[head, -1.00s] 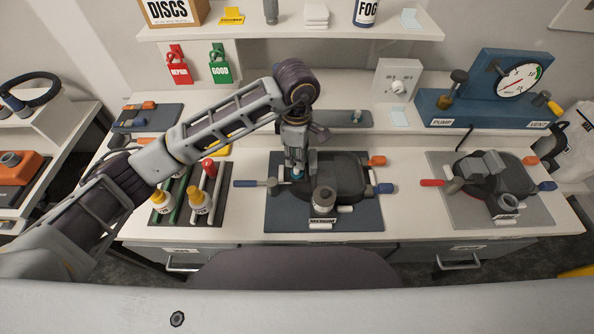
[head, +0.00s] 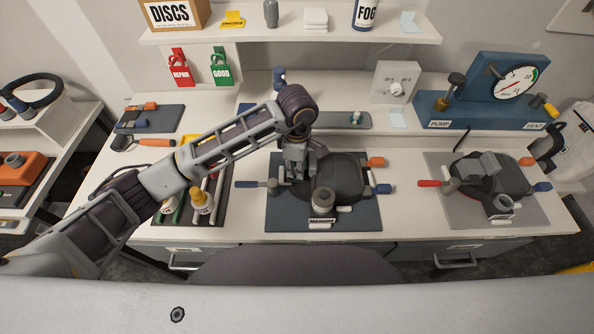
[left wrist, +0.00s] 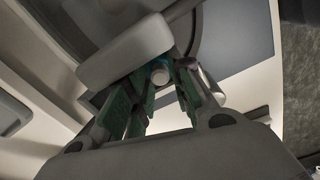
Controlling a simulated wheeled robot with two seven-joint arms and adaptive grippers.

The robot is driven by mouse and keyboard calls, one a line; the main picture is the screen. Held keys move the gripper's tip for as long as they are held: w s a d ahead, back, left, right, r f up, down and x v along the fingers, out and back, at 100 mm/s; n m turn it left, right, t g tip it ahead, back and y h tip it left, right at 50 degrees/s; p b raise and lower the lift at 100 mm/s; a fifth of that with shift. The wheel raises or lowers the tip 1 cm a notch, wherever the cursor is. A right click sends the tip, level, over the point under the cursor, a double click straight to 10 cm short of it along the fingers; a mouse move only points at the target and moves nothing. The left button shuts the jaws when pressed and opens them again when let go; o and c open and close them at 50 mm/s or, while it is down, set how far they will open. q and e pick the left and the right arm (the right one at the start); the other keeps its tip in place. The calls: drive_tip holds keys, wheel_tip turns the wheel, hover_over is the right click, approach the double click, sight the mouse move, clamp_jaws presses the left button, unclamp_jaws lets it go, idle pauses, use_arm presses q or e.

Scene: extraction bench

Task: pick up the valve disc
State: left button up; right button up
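My left gripper (head: 297,174) points down over the left part of the dark mask (head: 345,178), which lies on the blue-grey mat marked MEDIUM (head: 283,218). In the left wrist view, a small round white piece with a blue rim (left wrist: 160,75) shows between the tips of the two green-padded fingers (left wrist: 164,84). I cannot tell if the fingers touch it, or if it is the valve disc. In the head view the fingers hide this spot. A box marked DISCS (head: 170,14) stands on the shelf. My right gripper is not in view.
A second mask (head: 490,178) lies on a grey mat at the right. The gauge block (head: 470,108) stands at the back right. Free bench shows between the mats.

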use_arm(q)
drive_tip(key=shift+f, duration=0.25)
idle(0.3)
drive_tip(key=c, duration=0.5)
drive_tip(key=shift+r+b, duration=1.1)
drive_tip(key=shift+r, duration=3.9)
drive_tip(key=shift+f, duration=0.1)
